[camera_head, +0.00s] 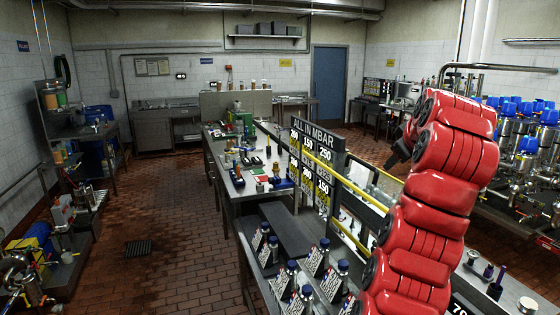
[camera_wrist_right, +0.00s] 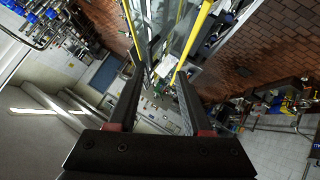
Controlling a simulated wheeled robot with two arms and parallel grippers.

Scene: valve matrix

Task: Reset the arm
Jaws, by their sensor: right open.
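My red right arm rises at the right of the head view and bends over toward the left at its top. My right gripper (camera_head: 395,155) is dark and partly hidden behind the arm there, beyond the yellow rail. In the right wrist view the two fingers of the right gripper (camera_wrist_right: 160,85) stand wide apart with nothing between them. My left gripper is not in the head view.
A sign board (camera_head: 317,165) reading "ALL IN MBAR" and a yellow rail (camera_head: 345,180) stand close to my right arm. Several blue-capped bottles (camera_head: 290,268) sit below. Blue-topped valves (camera_head: 525,130) fill the right.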

